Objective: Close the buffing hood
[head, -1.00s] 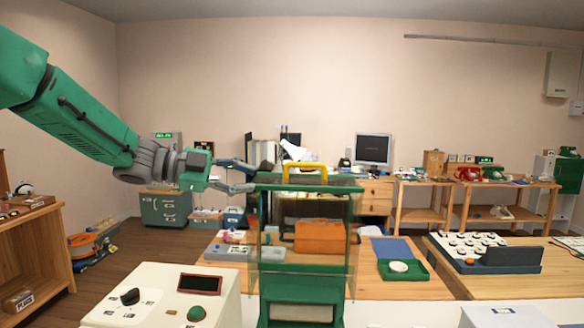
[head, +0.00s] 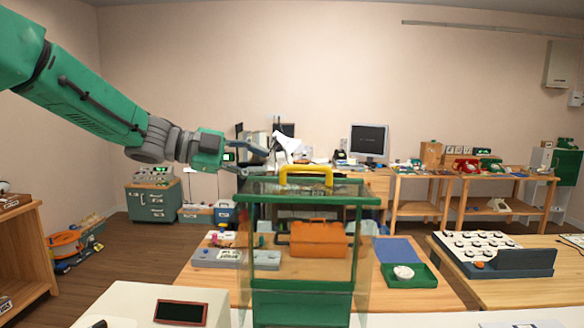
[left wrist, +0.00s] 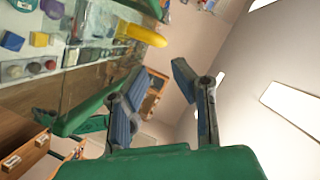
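The buffing hood (head: 300,272) is a clear-walled box with a green frame, standing in front of me in the head view. A yellow handle (head: 306,170) is on its top; the handle also shows in the left wrist view (left wrist: 138,33). My left gripper (head: 262,156) is open and empty, up and left of the handle in the head view. In the left wrist view its two blue-grey fingers (left wrist: 160,95) are spread, with the handle beyond them to the upper left. They appear apart from the handle. My right gripper is not in view.
A cream control unit with a dark display (head: 181,312) stands at the lower left. An orange toolbox (head: 318,239) on a wooden table shows behind the hood. A green tray (head: 420,280) and a button panel (head: 484,250) are to the right. Open air surrounds the handle.

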